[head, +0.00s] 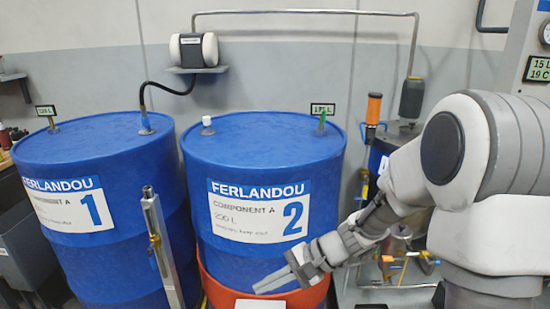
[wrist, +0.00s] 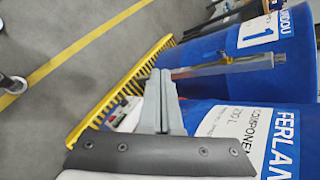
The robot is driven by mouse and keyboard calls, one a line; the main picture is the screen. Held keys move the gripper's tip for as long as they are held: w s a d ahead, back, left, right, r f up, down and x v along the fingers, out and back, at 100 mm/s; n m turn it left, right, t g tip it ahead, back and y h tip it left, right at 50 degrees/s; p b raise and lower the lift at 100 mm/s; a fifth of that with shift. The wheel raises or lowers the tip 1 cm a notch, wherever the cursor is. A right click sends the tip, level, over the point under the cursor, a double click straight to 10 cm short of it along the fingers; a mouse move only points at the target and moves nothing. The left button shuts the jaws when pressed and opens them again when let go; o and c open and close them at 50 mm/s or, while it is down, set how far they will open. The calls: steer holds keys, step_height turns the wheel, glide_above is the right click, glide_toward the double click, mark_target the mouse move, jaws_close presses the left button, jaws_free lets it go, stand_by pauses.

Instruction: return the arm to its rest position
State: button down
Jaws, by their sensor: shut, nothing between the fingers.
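My gripper (head: 275,283) is in front of the lower part of the blue drum labelled 2 (head: 265,155) in the head view. Its fingers are together with nothing between them. My arm reaches in from the right side, bent downward to the gripper. In the wrist view my gripper (wrist: 166,82) points up the picture, with the drum labelled 2 to its right.
A blue drum labelled 1 (head: 95,150) stands at the left. A metal post with a brass valve (head: 160,240) stands before the drums. A yellow-edged grating (wrist: 125,90) and grey floor (wrist: 60,40) show in the wrist view. A pump with an orange top (head: 373,108) stands behind.

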steer(key=s+d+r+n+t+h, duration=0.5)
steer(key=s+d+r+n+h, duration=0.4)
steer(key=s+d+r, duration=0.65)
step_height(320, 180, up, 15)
steer(key=s+h+p, duration=0.1)
steer(key=p, duration=1.4)
steer(key=shift+d+m+p, duration=0.2)
steer(key=shift+m+p, duration=0.15)
steer(key=shift+m, duration=0.05)
